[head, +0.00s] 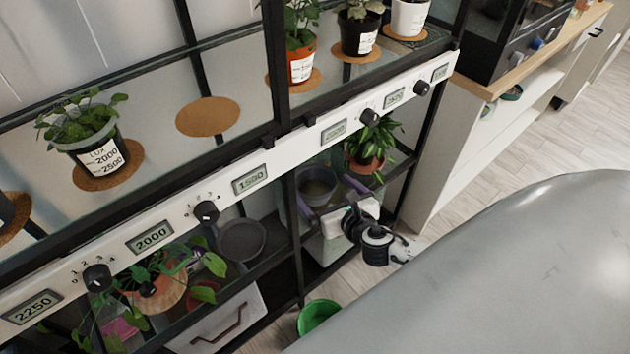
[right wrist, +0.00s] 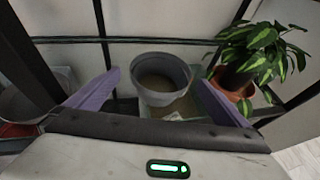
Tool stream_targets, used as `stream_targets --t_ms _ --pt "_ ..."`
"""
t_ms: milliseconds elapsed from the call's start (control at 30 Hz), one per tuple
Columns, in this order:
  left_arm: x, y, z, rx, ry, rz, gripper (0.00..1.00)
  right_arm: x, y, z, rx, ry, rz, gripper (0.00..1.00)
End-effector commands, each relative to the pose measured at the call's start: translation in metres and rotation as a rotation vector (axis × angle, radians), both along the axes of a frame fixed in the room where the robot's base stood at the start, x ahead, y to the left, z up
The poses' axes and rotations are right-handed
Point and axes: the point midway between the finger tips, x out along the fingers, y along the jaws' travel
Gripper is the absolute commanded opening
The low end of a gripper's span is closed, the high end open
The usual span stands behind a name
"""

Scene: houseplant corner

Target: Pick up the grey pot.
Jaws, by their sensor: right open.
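A grey pot (head: 318,184), round and open at the top, stands on the lower shelf, partly hidden by my right gripper. In the right wrist view the grey pot (right wrist: 160,92) is upright, near the middle. My right gripper (head: 326,192) is open, with its two purple fingers on either side of the pot in the picture. In the right wrist view a gap shows between each finger of the right gripper (right wrist: 163,80) and the pot wall. How far the fingertips reach along the pot is unclear. My left gripper is not in view.
A darker grey bowl-like pot (head: 242,240) stands to the left on the lower shelf. A leafy plant in a terracotta pot (right wrist: 236,86) stands close right of the grey pot. Black shelf posts (head: 294,235) and the white dial rail (head: 290,155) border the space. A green bucket (head: 318,315) is below.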

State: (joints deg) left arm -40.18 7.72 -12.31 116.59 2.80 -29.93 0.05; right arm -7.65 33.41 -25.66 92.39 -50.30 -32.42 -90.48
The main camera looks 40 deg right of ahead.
Motion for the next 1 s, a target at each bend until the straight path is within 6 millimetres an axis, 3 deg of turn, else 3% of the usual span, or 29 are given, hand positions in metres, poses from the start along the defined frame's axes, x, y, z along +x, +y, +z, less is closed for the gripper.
stream_targets --t_ms 600,900,1000 --pt "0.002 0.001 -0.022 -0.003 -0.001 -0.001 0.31 0.065 -0.015 -0.033 0.009 0.000 -0.003 1.00" --pt "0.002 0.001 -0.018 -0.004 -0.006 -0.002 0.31 0.068 -0.015 -0.034 0.008 0.002 -0.002 1.00" --pt "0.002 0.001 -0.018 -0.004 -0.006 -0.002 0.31 0.068 -0.015 -0.033 0.009 0.001 -0.003 0.83"
